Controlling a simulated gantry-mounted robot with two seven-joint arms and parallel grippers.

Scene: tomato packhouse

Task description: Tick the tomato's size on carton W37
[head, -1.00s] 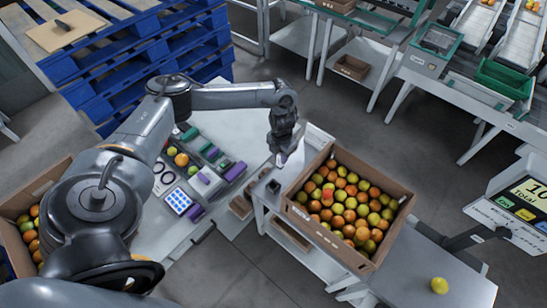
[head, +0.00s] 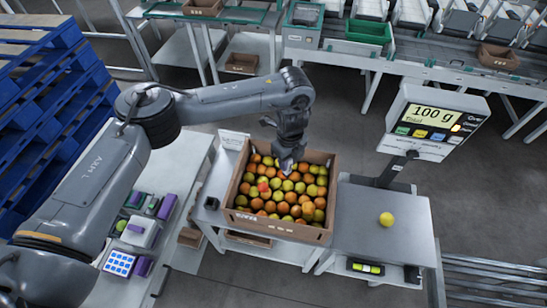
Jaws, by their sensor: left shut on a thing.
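A single yellow tomato (head: 386,219) sits on the grey weighing table at the right, and the display (head: 436,116) above it reads "100 g Total". An open brown carton (head: 277,231) full of red, orange and green-yellow tomatoes stands on the white stand in the middle. Small markings show on its near wall, too small to read, so I cannot tell whether it is W37. My left gripper (head: 287,168) points down over the far part of this carton. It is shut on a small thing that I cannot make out. My right gripper is not in view.
The left table (head: 180,160) holds purple and green items and a blue-dotted pad (head: 119,263). A level-like device (head: 366,267) lies below the weighing table. Blue pallets (head: 45,110) stand far left.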

